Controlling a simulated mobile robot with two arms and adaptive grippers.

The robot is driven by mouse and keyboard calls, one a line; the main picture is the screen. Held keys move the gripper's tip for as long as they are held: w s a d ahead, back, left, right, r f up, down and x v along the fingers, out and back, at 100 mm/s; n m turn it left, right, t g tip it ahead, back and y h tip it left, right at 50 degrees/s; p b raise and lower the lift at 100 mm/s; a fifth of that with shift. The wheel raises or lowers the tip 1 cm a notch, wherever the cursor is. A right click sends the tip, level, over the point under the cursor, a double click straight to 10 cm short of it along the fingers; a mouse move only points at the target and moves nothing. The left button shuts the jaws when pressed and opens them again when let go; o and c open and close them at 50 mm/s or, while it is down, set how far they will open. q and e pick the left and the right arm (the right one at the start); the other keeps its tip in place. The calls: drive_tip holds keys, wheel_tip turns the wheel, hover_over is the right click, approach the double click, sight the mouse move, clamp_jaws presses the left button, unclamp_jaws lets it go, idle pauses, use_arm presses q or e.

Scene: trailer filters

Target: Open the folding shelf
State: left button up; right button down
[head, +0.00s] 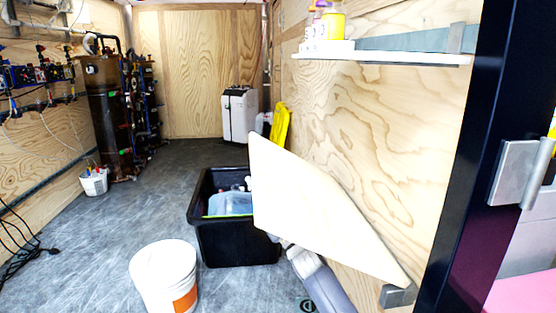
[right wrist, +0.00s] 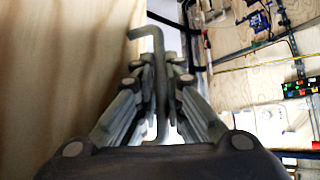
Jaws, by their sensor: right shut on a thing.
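The folding shelf (head: 310,205) is a pale wooden panel along the right wall in the head view. It stands out from the wall at a slant, with a grey metal bracket (head: 397,296) at its near lower corner. My right arm comes up from below, and my right gripper (right wrist: 158,78) is mostly hidden behind the panel in the head view. In the right wrist view its fingers are shut on a grey bent rod (right wrist: 160,55). A wooden surface (right wrist: 60,70) lies close on the left there; I cannot tell whether it is the shelf or wall. My left gripper is not in view.
A black tub (head: 238,248) stands beside the shelf, and a white bucket (head: 165,275) is in front of it. A fixed white shelf (head: 400,58) with bottles hangs above. A dark door frame (head: 480,160) bounds the right. The grey floor (head: 90,245) is mostly free at left.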

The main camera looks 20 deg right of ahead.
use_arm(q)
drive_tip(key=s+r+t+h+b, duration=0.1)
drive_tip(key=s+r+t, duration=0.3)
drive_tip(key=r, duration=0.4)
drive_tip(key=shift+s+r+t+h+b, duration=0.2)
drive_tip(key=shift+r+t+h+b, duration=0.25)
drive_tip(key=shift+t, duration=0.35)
use_arm(e)
wheel_tip(320, 180, down, 18)
drive_tip(key=a+n+g+y, duration=0.2)
drive_tip(key=n+g, duration=0.3)
drive_tip(key=n, duration=0.3)
drive_tip(key=shift+w+a+r, duration=0.15)
drive_tip(key=shift+w+r, duration=0.05)
drive_tip(key=shift+w, duration=0.1)
drive_tip(key=shift+f, duration=0.15)
drive_tip(key=c, duration=2)
unclamp_jaws()
drive_tip(key=shift+f, duration=0.1)
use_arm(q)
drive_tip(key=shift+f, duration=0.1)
use_arm(e)
drive_tip(key=shift+o, duration=0.2)
